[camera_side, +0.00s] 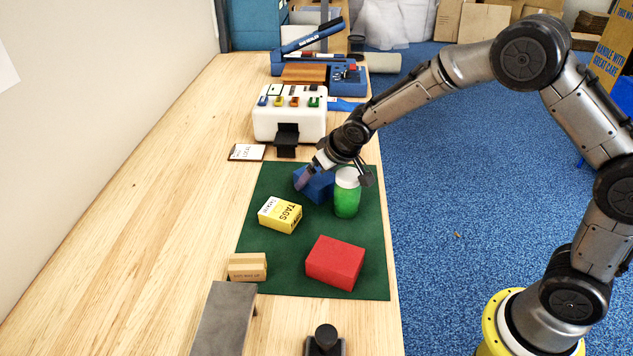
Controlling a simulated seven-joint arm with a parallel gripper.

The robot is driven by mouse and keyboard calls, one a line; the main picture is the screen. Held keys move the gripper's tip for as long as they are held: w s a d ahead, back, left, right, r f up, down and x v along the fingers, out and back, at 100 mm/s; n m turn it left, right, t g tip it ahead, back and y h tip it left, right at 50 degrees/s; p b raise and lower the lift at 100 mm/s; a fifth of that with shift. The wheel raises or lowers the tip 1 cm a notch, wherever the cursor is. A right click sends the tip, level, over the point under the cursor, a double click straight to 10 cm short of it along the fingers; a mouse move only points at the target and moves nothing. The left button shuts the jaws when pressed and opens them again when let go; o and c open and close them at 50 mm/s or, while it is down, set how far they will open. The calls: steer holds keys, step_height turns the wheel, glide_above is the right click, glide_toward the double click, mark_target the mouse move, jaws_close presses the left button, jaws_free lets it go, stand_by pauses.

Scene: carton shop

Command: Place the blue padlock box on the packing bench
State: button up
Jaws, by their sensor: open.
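The blue padlock box (321,187) lies on the dark green mat (257,208) on the wooden packing bench (167,220). My gripper (334,177) is over the far part of the mat, right at the blue box, and is open. One finger shows at the box's left side; the other shows to the right, near the green jar's lid. My gripper hides part of the box's top. I cannot tell whether the fingers touch the box.
A green jar with a white lid (347,196) stands close right of the blue box. A yellow TAGS box (280,214), red box (335,262) and small cardboard box (247,267) are nearer. A white label machine (289,116) stands behind. The bench's left side is clear.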

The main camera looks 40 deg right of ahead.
steer(key=shift+w+f, duration=0.1)
steer(key=shift+f, duration=0.05)
steer(key=c, duration=1.4)
step_height(320, 180, up, 9)
steer(key=shift+f, duration=0.1)
steer(key=w+d, duration=0.1)
steer(key=d, duration=0.3)
steer(key=f, duration=0.5)
steer(key=s+f, duration=0.1)
steer(key=f, duration=0.2)
steer(key=shift+d+f, duration=0.1)
steer(key=shift+f, duration=0.15)
